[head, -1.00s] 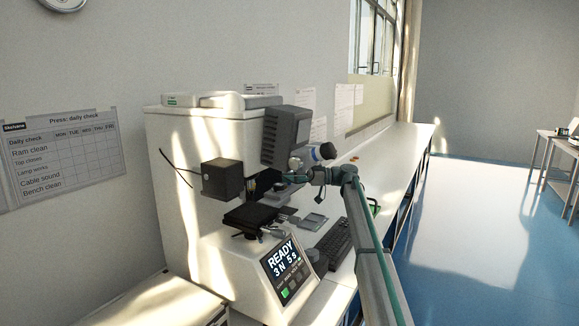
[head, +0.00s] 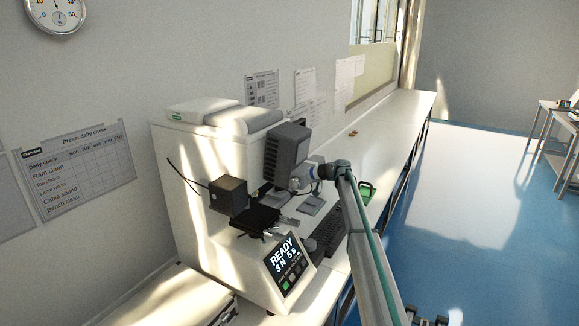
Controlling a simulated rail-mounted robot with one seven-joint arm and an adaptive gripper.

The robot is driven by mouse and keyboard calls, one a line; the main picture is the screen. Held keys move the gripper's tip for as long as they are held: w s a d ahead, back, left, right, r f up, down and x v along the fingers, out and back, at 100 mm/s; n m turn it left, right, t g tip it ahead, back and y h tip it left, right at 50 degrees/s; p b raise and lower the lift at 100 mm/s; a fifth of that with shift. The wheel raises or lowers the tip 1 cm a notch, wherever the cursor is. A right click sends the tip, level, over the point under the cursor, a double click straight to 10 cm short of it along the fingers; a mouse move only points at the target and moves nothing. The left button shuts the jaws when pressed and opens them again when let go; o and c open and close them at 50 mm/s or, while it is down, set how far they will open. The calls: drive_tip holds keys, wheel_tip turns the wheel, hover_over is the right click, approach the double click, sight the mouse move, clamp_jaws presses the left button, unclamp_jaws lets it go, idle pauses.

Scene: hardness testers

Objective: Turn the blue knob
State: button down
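The white hardness tester (head: 205,165) stands on the bench with a dark head (head: 287,150), a black stage (head: 255,219) and a screen reading READY 3 N 5 s (head: 287,264). I cannot make out a blue knob for certain. My arm reaches in from the lower right, and its wrist is beside the tester's dark head. My gripper's fingers are hidden or too small to tell apart there, so I cannot see whether they are open or touching anything.
A keyboard (head: 328,232) lies right of the tester. A green-handled thing (head: 366,191) and a small orange-brown thing (head: 353,133) lie on the long white bench (head: 395,120), which is mostly clear farther back. Blue floor (head: 480,215) is open at right.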

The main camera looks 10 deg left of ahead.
drive_tip(key=shift+p, duration=0.6)
drive_tip(key=c, duration=1.2)
unclamp_jaws()
drive_tip(key=shift+f+b, duration=0.2)
drive_tip(key=shift+b, duration=0.5)
drive_tip(key=b, duration=0.4)
drive_tip(key=shift+f, duration=0.2)
drive_tip(key=m+t+b, duration=0.2)
drive_tip(key=t+b, duration=0.1)
drive_tip(key=b, duration=1.4)
drive_tip(key=shift+y+b, duration=0.4)
drive_tip(key=m+t+b, duration=0.1)
drive_tip(key=b, duration=0.7)
drive_tip(key=shift+t, duration=0.4)
drive_tip(key=m+t+b, duration=0.1)
drive_tip(key=b, duration=0.2)
drive_tip(key=shift+t+b, duration=0.3)
drive_tip(key=shift+b, duration=0.05)
